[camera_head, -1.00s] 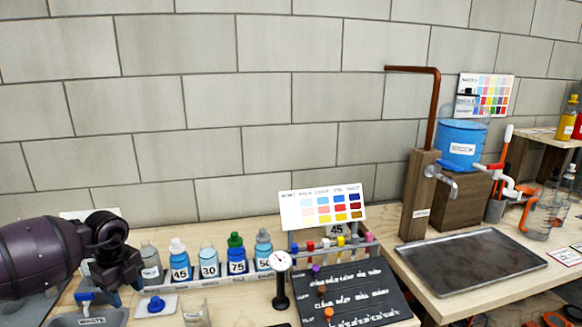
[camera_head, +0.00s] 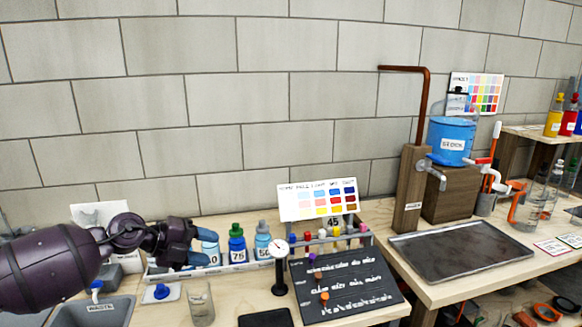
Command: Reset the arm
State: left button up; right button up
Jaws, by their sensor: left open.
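My left arm comes in from the left edge of the head view. Its gripper (camera_head: 199,246) is open and sits in front of the row of bottles at the left of the bench, hiding some of them. Whether its fingers touch a bottle I cannot tell. A blue bottle with a green cap marked 75 (camera_head: 237,247) and a light blue bottle (camera_head: 262,243) show just right of the fingers. My right gripper does not show.
A dial gauge on a black stand (camera_head: 279,265) and a black board (camera_head: 345,287) stand right of the bottles. A grey tray (camera_head: 460,250) lies on the right table below a copper pipe (camera_head: 427,105).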

pick_arm(q)
jog(key=s+d+r+n+t+h, duration=0.1)
jog(key=d+r+n+t+h, duration=0.1)
jog(key=d+t+h, duration=0.15)
jog(key=s+a+f+n+t+y, duration=0.3)
jog(key=s+f+n+y, duration=0.3)
jog(key=f+n, duration=0.35)
jog(key=s+a+f+n+t+y, duration=0.5)
jog(key=f+n, duration=0.3)
jog(key=n, duration=0.3)
jog(key=s+a+f+n+g+y, duration=0.2)
jog(key=s+f, duration=0.5)
jog(key=s, duration=0.4)
jog(key=s+a+f+n+g+y, duration=0.2)
jog(key=s+f+n, duration=0.3)
jog(key=s+f, duration=0.3)
jog(key=s+g, duration=0.1)
jog(key=s, duration=0.3)
jog(key=shift+g, duration=0.35)
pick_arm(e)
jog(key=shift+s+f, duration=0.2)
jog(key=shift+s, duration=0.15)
